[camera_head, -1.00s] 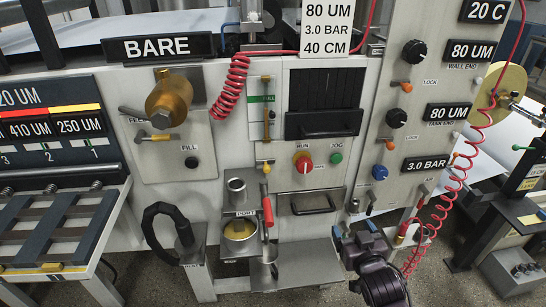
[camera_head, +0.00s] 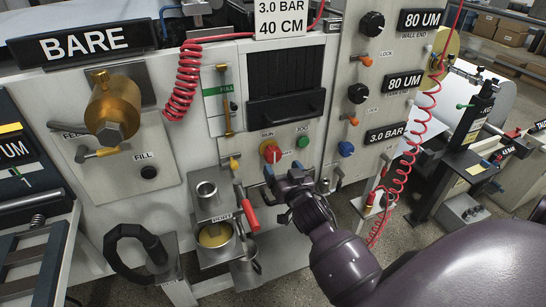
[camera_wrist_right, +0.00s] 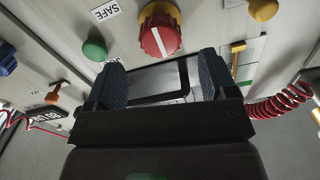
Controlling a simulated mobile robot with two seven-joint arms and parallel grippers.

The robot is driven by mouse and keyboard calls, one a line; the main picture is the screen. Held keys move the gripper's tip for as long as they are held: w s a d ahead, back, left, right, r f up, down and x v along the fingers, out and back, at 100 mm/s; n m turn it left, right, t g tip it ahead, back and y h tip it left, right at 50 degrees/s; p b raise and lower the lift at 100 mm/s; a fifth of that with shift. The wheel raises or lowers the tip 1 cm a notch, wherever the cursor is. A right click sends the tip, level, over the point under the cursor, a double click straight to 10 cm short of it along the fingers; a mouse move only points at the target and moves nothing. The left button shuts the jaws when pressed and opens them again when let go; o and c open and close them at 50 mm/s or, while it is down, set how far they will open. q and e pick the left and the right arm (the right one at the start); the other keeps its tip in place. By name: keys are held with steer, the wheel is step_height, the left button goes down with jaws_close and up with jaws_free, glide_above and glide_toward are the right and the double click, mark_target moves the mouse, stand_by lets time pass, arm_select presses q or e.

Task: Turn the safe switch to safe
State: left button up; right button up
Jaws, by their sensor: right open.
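The safe switch is a red knob with a white bar on a yellow base (camera_head: 270,152), on the white machine panel, with the RUN label above it. In the right wrist view the red knob (camera_wrist_right: 160,38) is at the top centre, just beyond the fingertips, and a SAFE label (camera_wrist_right: 107,10) lies to its left. My right gripper (camera_head: 280,178) is just below the knob in the head view. In the wrist view its two dark fingers (camera_wrist_right: 160,85) are spread, with nothing between them but the panel behind. My left gripper is in neither current view.
A green JOG button (camera_head: 303,141) sits right of the switch. A dark drawer front (camera_head: 288,105) is above. Metal cups (camera_head: 215,235) and a red-handled lever (camera_head: 249,213) stand to the left. A coiled red hose (camera_head: 400,180) hangs at the right.

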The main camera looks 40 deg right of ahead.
mark_target(275, 158)
steer(key=shift+x, duration=3.2)
steer(key=c, duration=0.9)
